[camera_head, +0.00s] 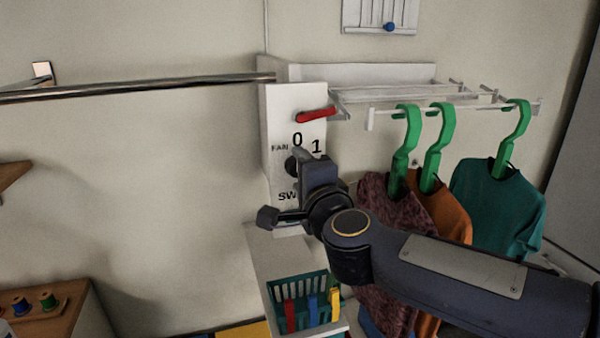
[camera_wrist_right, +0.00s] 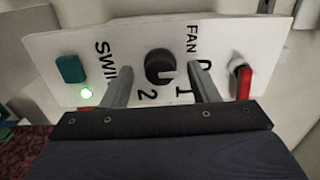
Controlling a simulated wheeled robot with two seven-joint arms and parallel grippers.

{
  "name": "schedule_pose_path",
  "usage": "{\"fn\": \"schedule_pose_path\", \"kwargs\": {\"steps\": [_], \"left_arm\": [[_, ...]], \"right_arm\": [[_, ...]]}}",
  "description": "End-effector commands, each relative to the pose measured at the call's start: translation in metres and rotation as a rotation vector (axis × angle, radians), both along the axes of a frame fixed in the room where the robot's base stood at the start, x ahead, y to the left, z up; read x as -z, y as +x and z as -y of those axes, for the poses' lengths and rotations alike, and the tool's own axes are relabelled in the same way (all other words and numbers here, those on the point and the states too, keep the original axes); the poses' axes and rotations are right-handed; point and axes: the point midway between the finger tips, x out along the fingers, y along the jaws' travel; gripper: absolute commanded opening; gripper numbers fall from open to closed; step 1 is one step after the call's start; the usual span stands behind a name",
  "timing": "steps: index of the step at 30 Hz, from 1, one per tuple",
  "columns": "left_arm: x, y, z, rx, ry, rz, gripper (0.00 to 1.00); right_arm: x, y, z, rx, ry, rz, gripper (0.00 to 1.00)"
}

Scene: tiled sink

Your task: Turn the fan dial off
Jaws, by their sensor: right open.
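The fan dial is a round black knob (camera_wrist_right: 160,67) on a white panel (camera_wrist_right: 125,55), below the word FAN and near the numbers 0, 1 and 2. A pale mark on it faces the lower right in the right wrist view, roughly toward the 1. My right gripper (camera_wrist_right: 162,72) is open, one finger on each side of the knob; I cannot tell whether they touch it. In the head view my right gripper (camera_head: 299,160) covers most of the knob and the panel's lower part (camera_head: 283,112). My left gripper is not in view.
A red lever (camera_head: 316,115) sits above the dial. Shirts on green hangers (camera_head: 435,150) hang to the right. A teal basket (camera_head: 280,290) stands below; a metal rail (camera_head: 150,88) runs left.

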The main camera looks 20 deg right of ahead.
Motion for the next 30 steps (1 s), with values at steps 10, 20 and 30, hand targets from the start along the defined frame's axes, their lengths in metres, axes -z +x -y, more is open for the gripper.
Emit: {"fn": "schedule_pose_path", "kwargs": {"steps": [10,20,30], "left_arm": [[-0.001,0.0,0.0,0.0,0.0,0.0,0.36],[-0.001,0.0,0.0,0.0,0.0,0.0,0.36],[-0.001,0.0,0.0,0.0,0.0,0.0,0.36]], "right_arm": [[-0.001,-0.057,0.002,-0.001,0.0,0.003,0.55],[0.001,-0.071,0.002,-0.001,-0.002,-0.001,0.55],[0.001,-0.072,0.003,-0.017,-0.021,0.006,0.55]]}}
